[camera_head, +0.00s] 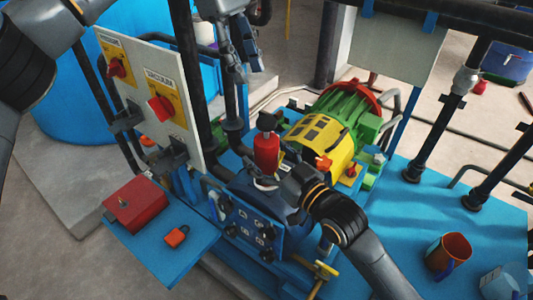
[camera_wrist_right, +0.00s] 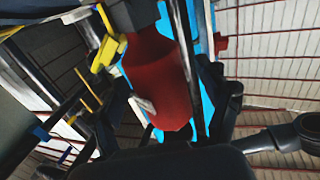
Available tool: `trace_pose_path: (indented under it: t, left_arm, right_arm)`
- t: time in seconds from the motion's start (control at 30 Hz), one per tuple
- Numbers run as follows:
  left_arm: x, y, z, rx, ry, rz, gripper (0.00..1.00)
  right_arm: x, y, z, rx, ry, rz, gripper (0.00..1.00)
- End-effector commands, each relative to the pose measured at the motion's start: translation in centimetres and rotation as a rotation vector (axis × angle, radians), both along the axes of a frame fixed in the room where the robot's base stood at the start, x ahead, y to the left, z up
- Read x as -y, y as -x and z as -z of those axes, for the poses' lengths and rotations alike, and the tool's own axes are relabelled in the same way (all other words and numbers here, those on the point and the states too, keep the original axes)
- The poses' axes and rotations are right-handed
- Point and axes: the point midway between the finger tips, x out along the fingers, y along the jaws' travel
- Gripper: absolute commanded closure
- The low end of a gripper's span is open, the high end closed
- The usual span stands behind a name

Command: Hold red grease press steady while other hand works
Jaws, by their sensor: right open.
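The red grease press (camera_head: 266,154), a red cylinder with a dark top, stands upright on the blue machine in the middle of the head view. It fills the middle of the right wrist view (camera_wrist_right: 160,85), close to the camera. My right gripper (camera_head: 276,184) is open, low beside the press; its fingers are mostly hidden, and I cannot tell whether they touch it. My left gripper (camera_head: 242,55) hangs above and behind the press, clear of it, with its fingers apart and nothing visible between them.
A grey control panel (camera_head: 135,85) with red switches stands left of the press. A yellow and green motor (camera_head: 325,135) is behind right. A red box (camera_head: 135,204) and a small red padlock-like item (camera_head: 176,236) lie on a blue shelf. An orange-and-blue mug (camera_head: 447,254) stands right.

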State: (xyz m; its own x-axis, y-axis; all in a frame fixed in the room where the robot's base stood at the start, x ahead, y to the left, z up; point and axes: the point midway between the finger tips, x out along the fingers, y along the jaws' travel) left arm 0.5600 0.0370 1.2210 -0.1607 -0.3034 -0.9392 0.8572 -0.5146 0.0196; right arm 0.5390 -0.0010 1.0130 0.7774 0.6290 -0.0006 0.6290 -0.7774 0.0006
Motion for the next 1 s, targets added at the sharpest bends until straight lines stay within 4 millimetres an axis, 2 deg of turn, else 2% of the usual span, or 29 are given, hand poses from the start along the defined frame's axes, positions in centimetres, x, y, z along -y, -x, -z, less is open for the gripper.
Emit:
trace_pose_path:
  t: [0.27, 0.6, 0.67, 0.9, 1.0]
  left_arm:
    - [0.01, 0.0, 0.0, 0.0, 0.0, 0.0, 0.62]
    - [0.01, 0.0, 0.0, 0.0, 0.0, 0.0, 0.62]
    - [0.01, 0.0, 0.0, 0.0, 0.0, 0.0, 0.62]
    - [0.0, 0.0, 0.0, 0.0, 0.0, 0.0, 0.64]
    - [-0.02, 0.06, 0.05, 0.007, 0.0, 0.011, 0.85]
  right_arm:
    - [-0.12, -0.11, -0.01, 0.0, 0.0, 0.0, 0.23]
    - [-0.09, -0.09, 0.0, 0.0, 0.0, 0.0, 0.91]
    - [-0.09, -0.09, 0.0, 0.0, 0.0, 0.0, 1.0]
    - [-0.08, -0.09, 0.0, 0.0, 0.0, 0.0, 1.0]
    - [-0.08, -0.09, 0.0, 0.0, 0.0, 0.0, 1.0]
